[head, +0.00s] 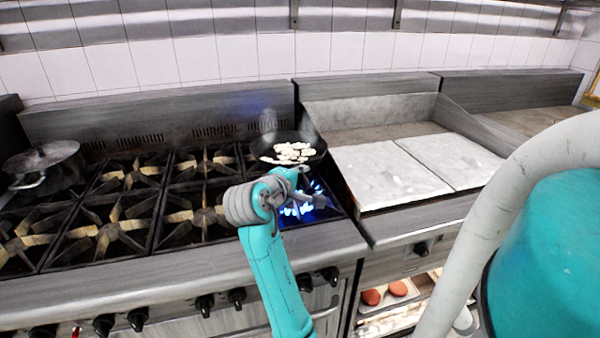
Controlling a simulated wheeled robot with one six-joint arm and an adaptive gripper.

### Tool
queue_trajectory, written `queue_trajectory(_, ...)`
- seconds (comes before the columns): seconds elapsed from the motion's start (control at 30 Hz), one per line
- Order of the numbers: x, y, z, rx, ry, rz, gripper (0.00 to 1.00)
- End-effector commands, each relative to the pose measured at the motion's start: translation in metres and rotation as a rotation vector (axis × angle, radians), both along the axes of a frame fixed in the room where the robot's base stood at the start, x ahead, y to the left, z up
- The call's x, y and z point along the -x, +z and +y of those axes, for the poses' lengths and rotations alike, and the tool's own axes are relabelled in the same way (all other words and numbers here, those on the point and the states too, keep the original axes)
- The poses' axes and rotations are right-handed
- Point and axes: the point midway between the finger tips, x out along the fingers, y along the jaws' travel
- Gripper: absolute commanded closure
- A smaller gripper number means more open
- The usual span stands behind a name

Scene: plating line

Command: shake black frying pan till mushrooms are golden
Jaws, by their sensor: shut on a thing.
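The black frying pan (262,151) is over the back right part of the stove, beside the griddle. Pale, whitish mushroom pieces (291,152) lie in the pan, and faint steam rises above it. My gripper (300,180) is at the near side of the pan and shut on its handle, which is mostly hidden behind my wrist. A blue flame (299,209) burns on the front right burner, just in front of the pan. I cannot tell whether the pan rests on the grate or hangs slightly above it.
A lidded pot (45,160) stands at the far left of the stove. Several empty burner grates (120,228) lie between. A flat griddle (400,180) is to the right. A low shelf with reddish round items (371,297) is below it. Control knobs (237,298) line the stove's front.

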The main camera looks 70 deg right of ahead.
Motion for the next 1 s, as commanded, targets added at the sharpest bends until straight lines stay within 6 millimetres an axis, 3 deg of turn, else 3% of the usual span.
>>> queue_trajectory(1.0, 0.000, -0.035, 0.000, 0.005, 0.000, -0.004, 1.00)
